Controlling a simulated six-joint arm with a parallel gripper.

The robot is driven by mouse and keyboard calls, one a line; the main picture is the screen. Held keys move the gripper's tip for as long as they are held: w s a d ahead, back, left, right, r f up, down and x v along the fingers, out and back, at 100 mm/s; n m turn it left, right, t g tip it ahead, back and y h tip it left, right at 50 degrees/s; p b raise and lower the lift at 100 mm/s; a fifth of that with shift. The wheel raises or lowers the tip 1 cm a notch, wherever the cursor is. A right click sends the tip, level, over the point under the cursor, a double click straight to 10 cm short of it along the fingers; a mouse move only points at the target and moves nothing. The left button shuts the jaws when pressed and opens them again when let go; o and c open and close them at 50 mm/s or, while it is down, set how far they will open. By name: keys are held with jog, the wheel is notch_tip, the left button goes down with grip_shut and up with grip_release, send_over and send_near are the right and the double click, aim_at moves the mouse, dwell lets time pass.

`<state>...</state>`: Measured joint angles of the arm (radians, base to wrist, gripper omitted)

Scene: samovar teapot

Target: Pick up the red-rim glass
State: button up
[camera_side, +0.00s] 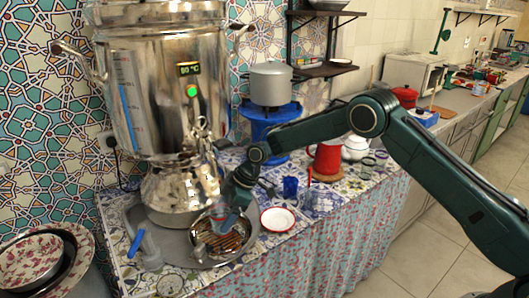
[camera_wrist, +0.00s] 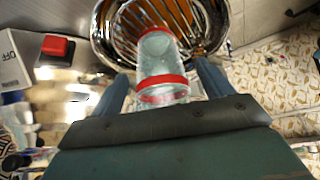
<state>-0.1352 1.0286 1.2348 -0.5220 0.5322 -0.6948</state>
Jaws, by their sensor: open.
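In the side view the glass (camera_side: 221,214) is small and partly covered by my gripper (camera_side: 228,203). In the wrist view my gripper (camera_wrist: 160,72) is open, with one finger on each side of the glass. A gap shows between the glass and each finger.
A large samovar (camera_side: 165,90) stands close behind the bowl (camera_side: 197,238). A white red-edged saucer (camera_side: 284,224) and a blue cup (camera_side: 290,187) are to the right. Patterned bowls (camera_side: 32,262) stand at far left.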

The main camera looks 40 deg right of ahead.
jog(key=shift+x, duration=1.35)
jog(key=shift+c, duration=0.5)
jog(key=c, duration=1.1)
